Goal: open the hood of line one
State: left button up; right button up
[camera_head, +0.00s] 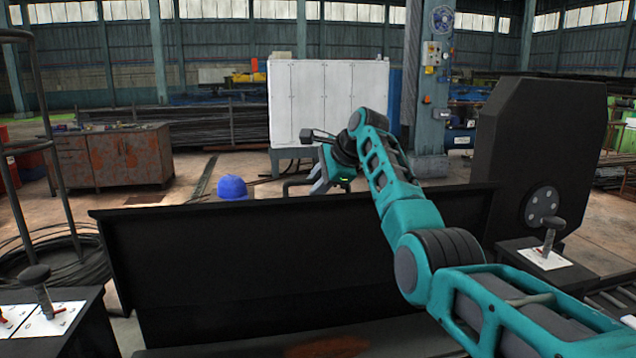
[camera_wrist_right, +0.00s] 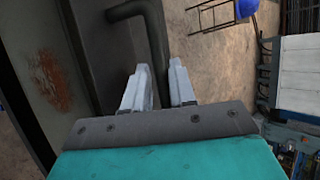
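The hood (camera_head: 230,255) is a wide black panel across the front of the head view, with a flanged top edge. A dark bent bar handle (camera_head: 293,184) shows just above that edge. It also shows in the right wrist view (camera_wrist_right: 151,28), where it runs down toward the gap between my fingers. My right gripper (camera_head: 319,184) reaches over the hood to its far side, at the handle. In the right wrist view its two pale fingers (camera_wrist_right: 160,75) stand apart with the bar between or just beyond them; I cannot tell which. My left gripper is out of view.
A lever (camera_head: 40,290) stands on a console at left, another lever (camera_head: 551,238) at right. A black octagonal plate (camera_head: 545,140) rises at right. A blue rounded object (camera_head: 232,187) shows behind the hood. A white cabinet (camera_head: 330,100) and rusty workbench (camera_head: 115,158) stand farther back.

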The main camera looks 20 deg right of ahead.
jog(key=shift+s+d+r, duration=0.15)
jog(key=shift+s+r, duration=0.15)
jog(key=shift+r, duration=0.15)
jog(key=b+v, duration=0.1)
jog(key=v, duration=1.1)
jog(key=shift+f, duration=0.15)
